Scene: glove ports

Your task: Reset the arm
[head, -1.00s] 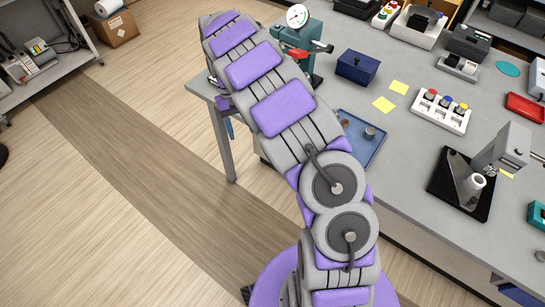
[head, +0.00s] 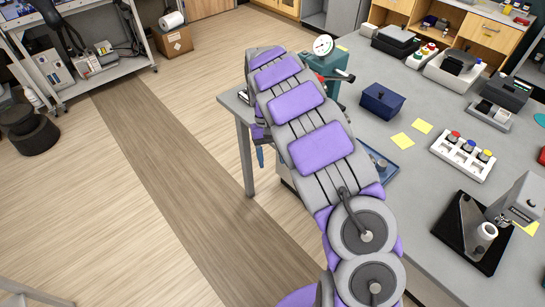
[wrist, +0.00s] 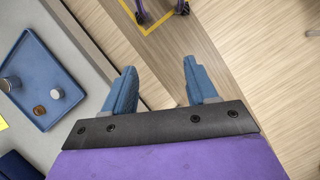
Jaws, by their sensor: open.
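My arm, grey with purple pads, reaches up through the middle of the head view and bends over at the table's left edge. My gripper (wrist: 162,88) shows in the wrist view as two blue fingers set wide apart. They are open with nothing between them. The fingers point past the table edge, above the wood floor. In the head view the gripper is mostly hidden behind the arm.
The grey table (head: 405,170) holds a blue tray (wrist: 42,82) with small items, a dark blue box (head: 382,101), a button box (head: 463,157) and a black-based press (head: 475,235). A green gauge device (head: 325,65) stands close behind my arm.

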